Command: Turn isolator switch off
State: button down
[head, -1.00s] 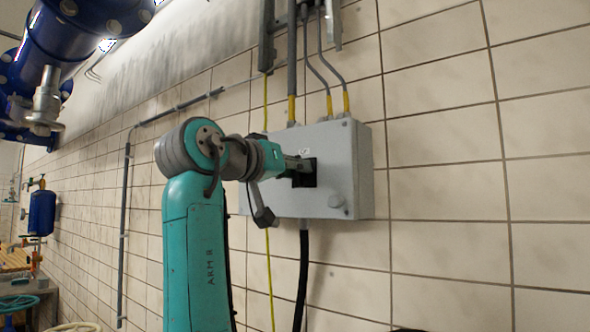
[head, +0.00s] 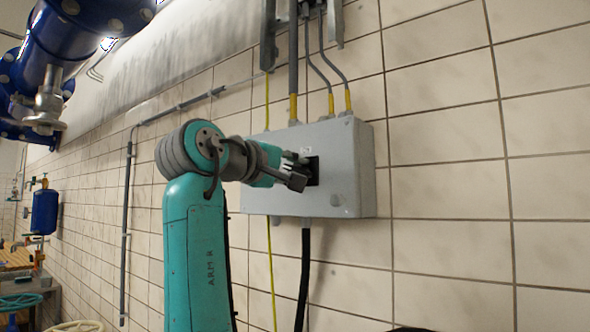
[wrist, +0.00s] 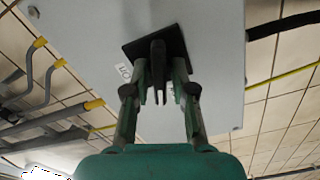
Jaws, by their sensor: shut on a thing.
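The isolator is a grey box (head: 340,180) on the tiled wall. Its dark switch handle (wrist: 158,62) stands out from a black square plate (wrist: 128,50) on the front face; the plate also shows in the head view (head: 314,165). My gripper (wrist: 160,75) is shut on the handle, with one finger on each side of it. In the head view my gripper (head: 298,172) is at the plate and covers most of the handle. A white label (wrist: 123,73) with dark lettering sits beside the plate, partly hidden by a finger.
Conduits with yellow ends (head: 293,105) enter the box top, and a black cable (head: 304,270) leaves below. A yellow-green wire (head: 270,270) runs down the wall. Large blue pipes (head: 60,45) hang at upper left. The wall to the right is clear.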

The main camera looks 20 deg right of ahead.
jog(key=shift+f+n, duration=0.1)
jog(key=shift+n, duration=1.5)
jog(key=c, duration=1.2)
grip_release()
jog(key=shift+w+a, duration=0.1)
jog(key=v, duration=1.2)
